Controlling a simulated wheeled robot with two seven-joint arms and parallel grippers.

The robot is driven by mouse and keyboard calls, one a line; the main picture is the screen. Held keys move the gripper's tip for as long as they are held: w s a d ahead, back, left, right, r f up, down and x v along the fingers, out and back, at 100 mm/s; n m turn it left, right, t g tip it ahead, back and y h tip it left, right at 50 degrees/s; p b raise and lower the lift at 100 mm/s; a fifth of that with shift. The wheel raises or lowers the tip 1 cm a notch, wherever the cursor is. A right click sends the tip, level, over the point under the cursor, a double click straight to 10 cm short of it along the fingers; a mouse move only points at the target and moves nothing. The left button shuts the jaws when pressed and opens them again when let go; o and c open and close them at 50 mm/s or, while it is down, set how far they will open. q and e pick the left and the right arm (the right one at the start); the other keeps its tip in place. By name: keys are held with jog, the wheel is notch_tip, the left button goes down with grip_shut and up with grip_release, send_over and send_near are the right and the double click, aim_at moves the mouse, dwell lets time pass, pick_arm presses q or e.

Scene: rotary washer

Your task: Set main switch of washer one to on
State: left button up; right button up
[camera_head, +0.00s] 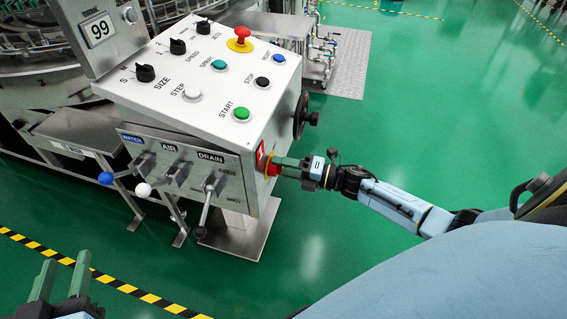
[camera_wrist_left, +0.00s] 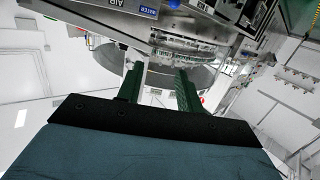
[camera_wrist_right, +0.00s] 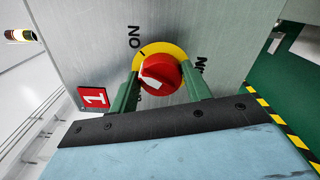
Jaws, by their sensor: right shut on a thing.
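The main switch is a red rotary knob (camera_wrist_right: 160,75) on a yellow disc (camera_wrist_right: 158,50), on the side of the washer's control box. A red plate with a "1" (camera_wrist_right: 95,98) is beside it in the right wrist view. My right gripper (camera_wrist_right: 162,88) has its green fingers on both sides of the knob and is shut on it. In the head view my right gripper (camera_head: 285,165) meets the box's right side, and the knob (camera_head: 272,168) is partly hidden. "ON" is printed by the disc; other lettering is partly covered. My left gripper (camera_head: 62,276) is open and empty at lower left.
The control box (camera_head: 215,95) has a panel with knobs, buttons and a red emergency stop (camera_head: 241,35). A black handwheel (camera_head: 302,115) sticks out above my right gripper. Water, air and drain levers (camera_head: 205,200) project from the front. The green floor at right is clear.

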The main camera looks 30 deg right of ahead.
pick_arm(q)
jog(key=shift+s+a+f+g+y+p, duration=0.15)
jog(key=shift+s+a+f+g+y, duration=0.1)
jog(key=shift+f+g, duration=0.4)
jog(key=shift+s+a+f+g+y+p, duration=0.15)
jog(key=shift+s+a+f+g+p, duration=0.15)
jog(key=shift+f, duration=0.55)
jog(key=shift+s+a+f+g+y+p, duration=0.1)
jog(key=shift+s+f+g+y, duration=0.1)
jog(key=shift+f+g, duration=0.45)
pick_arm(e)
jog(key=shift+f+m, duration=0.1)
jog(key=shift+m, duration=1.7)
pick_arm(q)
jog(key=shift+f, duration=0.1)
pick_arm(e)
jog(key=o, duration=1)
jog(key=shift+c, duration=0.2)
jog(key=shift+s+d, duration=0.1)
pick_arm(q)
jog(key=s+a+f+g+y+p, duration=0.2)
jog(key=s+a+f+g, duration=0.2)
jog(key=s+f+g, duration=0.2)
jog(key=shift+s+f+n+g, duration=0.3)
jog(key=shift+s+f, duration=0.2)
jog(key=shift+s, duration=0.5)
pick_arm(e)
jog(key=v, duration=1.3)
